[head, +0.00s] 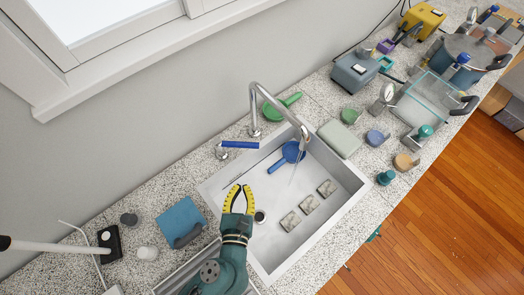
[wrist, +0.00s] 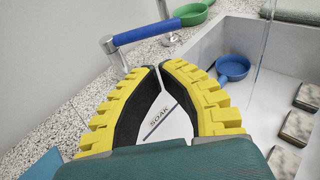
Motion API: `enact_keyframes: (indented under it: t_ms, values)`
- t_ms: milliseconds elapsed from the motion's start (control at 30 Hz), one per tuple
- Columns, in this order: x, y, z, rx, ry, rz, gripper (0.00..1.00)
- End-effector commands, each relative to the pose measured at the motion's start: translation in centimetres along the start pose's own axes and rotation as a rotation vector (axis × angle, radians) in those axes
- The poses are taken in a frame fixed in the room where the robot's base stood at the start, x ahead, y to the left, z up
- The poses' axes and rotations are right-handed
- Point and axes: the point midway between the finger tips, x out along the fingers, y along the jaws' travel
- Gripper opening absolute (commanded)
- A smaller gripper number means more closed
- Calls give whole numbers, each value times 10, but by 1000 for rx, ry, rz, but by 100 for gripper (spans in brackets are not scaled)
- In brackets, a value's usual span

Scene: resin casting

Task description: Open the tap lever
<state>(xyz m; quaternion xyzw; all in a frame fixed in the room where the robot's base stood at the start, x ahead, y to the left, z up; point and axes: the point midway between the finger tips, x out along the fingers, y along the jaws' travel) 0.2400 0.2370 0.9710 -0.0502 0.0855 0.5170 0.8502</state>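The tap lever (head: 240,145) is a blue bar on a silver stub, standing on the counter behind the sink, left of the curved spout (head: 270,98). In the wrist view the lever (wrist: 148,27) lies beyond my fingertips, at the upper left, its silver knob (wrist: 107,44) at the left end. My gripper (head: 241,187) is over the sink's left part, in front of the lever and apart from it. Its yellow fingers are empty, with a narrow gap between the tips (wrist: 160,67). A thin pale stream (head: 294,174) shows below the spout.
The sink (head: 352,197) holds a blue pan (head: 290,152) and three small patterned blocks (head: 309,203). A green pan (head: 288,101) lies behind the spout. A blue block (head: 181,220) sits left of the sink. Tools and a glass-topped box (head: 430,101) crowd the right counter.

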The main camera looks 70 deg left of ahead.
Motion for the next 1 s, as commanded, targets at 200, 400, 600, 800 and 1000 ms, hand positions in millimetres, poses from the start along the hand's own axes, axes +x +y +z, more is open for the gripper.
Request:
enact_keyframes:
  t_ms: [200,400,600,800,1000]
  values:
    - [44,3,4,-7,-5,9,0]
    - [88,2,3,-5,-4,5,0]
    - [121,1,2,-4,-4,2,0]
    - [131,0,1,-3,-2,0,0]
    - [131,0,1,-3,-2,0,0]
